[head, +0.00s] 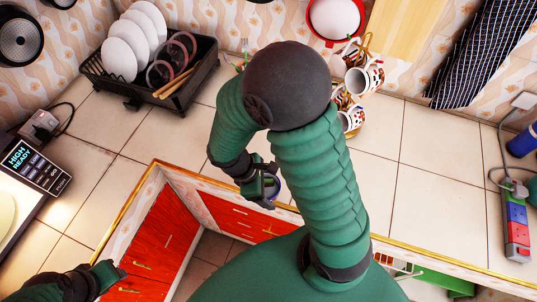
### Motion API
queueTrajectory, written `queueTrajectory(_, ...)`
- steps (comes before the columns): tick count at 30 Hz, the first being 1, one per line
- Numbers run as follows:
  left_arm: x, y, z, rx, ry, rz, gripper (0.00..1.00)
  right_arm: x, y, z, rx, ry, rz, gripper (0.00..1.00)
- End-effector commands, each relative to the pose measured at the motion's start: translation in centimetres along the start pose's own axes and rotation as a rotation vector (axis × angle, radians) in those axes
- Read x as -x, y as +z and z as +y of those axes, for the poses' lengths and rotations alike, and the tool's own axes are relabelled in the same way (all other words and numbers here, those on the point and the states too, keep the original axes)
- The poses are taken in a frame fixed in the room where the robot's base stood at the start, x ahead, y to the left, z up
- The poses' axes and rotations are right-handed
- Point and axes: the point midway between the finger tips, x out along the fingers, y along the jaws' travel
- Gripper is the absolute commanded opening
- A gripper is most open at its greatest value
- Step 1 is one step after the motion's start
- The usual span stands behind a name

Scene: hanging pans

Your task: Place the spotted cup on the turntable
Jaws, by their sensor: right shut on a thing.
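My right gripper (268,188) is in front of the counter's inner edge, below the big dark joint of my arm. It is shut on a small round thing with a blue-purple rim (281,187). The gripper hides most of that thing, so I cannot tell whether it is a spotted cup. White cups with coloured spots (366,80) hang on a stand at the back, right of my arm. A pale round disc (5,212), possibly the turntable, is cut off at the left edge. My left gripper (112,277) is low at the left; its opening is unclear.
A black dish rack (187,88) with white plates stands at the back left. A lit appliance panel (33,168) is at the left. A power strip (516,228) lies at the right. The tiled counter (425,165) is clear at the middle right.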

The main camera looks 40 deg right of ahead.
Motion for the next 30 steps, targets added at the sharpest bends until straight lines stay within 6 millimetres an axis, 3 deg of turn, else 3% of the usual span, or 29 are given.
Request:
queueTrajectory(5,0.4,-0.1,0.0,0.000,0.000,0.000,0.36,-0.3,0.6,1.9,0.008,0.002,0.000,0.14)
queueTrajectory(21,2.4,-0.6,0.0,0.000,0.000,0.000,0.36,-2.2,2.5,12.7,0.005,0.002,0.000,0.14)
queueTrajectory(30,2.8,-0.7,0.0,0.000,0.000,0.000,0.36,-2.7,2.9,15.4,0.006,0.003,0.000,0.14)
